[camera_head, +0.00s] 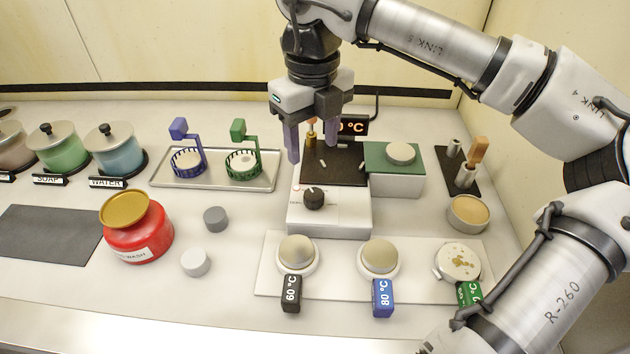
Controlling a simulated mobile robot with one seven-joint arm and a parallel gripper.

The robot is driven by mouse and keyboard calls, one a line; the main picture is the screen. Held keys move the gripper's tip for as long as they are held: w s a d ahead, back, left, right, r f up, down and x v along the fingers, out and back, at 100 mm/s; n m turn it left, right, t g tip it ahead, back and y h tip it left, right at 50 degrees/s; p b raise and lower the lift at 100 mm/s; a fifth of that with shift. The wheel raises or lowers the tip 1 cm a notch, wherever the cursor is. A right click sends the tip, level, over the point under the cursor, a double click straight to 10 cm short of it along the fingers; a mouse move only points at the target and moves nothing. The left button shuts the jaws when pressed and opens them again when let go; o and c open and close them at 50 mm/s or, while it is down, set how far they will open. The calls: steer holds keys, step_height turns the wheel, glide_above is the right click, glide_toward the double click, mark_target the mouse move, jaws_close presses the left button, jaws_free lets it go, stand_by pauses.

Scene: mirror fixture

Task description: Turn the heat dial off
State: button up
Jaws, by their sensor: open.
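The heat dial (314,198) is a black knob on the sloped front of a white hotplate unit (345,222). Its exact setting is too small to read. The unit has a dark top plate (335,172). A display (353,127) behind it glows orange, with "0 °C" readable and its left part hidden by my gripper. My gripper (312,150) is open and points down above the back of the dark plate, behind and above the dial and apart from it. A small brass-coloured piece (311,138) shows between its fingers; I cannot tell whether it touches them.
A green-topped block (395,160) stands right of the hotplate. In front, a white board (270,285) bears round-topped holders with temperature tags. A tray (212,182) with blue and green baskets, a red wash pot (138,238) and lidded jars stand left. Grey caps (215,219) lie left of the dial.

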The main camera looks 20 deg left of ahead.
mark_target(313, 193)
step_height(313, 193, down, 12)
steer(key=shift+r+p, duration=0.25)
steer(key=shift+p, duration=0.75)
steer(key=shift+c, duration=0.4)
steer(key=c, duration=0.9)
